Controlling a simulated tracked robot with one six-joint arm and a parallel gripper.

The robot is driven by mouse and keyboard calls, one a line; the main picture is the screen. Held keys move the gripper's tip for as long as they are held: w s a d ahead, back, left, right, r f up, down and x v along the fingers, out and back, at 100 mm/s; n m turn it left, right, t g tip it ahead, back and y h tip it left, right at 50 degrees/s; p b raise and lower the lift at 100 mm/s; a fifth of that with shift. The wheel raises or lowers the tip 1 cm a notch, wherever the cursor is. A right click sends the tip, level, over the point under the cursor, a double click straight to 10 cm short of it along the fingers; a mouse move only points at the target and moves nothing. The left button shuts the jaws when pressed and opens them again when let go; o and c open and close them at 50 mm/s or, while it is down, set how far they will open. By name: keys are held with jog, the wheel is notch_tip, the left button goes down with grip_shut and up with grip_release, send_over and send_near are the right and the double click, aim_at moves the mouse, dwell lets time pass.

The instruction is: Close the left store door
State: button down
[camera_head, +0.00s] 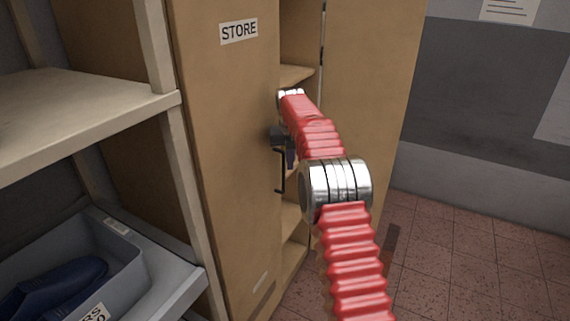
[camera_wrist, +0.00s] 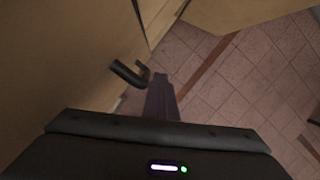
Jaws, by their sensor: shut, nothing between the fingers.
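The left store door (camera_head: 220,150) is a tan panel with a STORE sign (camera_head: 238,31). A gap with shelves (camera_head: 297,75) shows between its edge and the right store door (camera_head: 365,90), so it stands at least partly open. Its black bar handle (camera_head: 280,172) is near its right edge and also shows in the wrist view (camera_wrist: 128,74). My gripper (camera_head: 291,157) is at that edge, by the handle. In the wrist view the dark fingers (camera_wrist: 162,95) are shut together and empty, just right of the handle. I cannot tell whether they touch the door.
The right door stands swung out. A shelf rack (camera_head: 80,105) stands close on the left, with a grey bin (camera_head: 140,262) holding a dark blue shoe-like item (camera_head: 60,285). Tiled floor (camera_head: 470,260) is clear on the right, before a grey wall (camera_head: 480,100).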

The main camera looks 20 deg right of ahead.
jog(key=shift+w+a+r, duration=0.3)
jog(key=shift+w+a, duration=0.05)
jog(key=shift+a, duration=0.3)
jog(key=d+v, duration=0.1)
jog(key=v, duration=1.2)
jog(key=shift+s, duration=0.45)
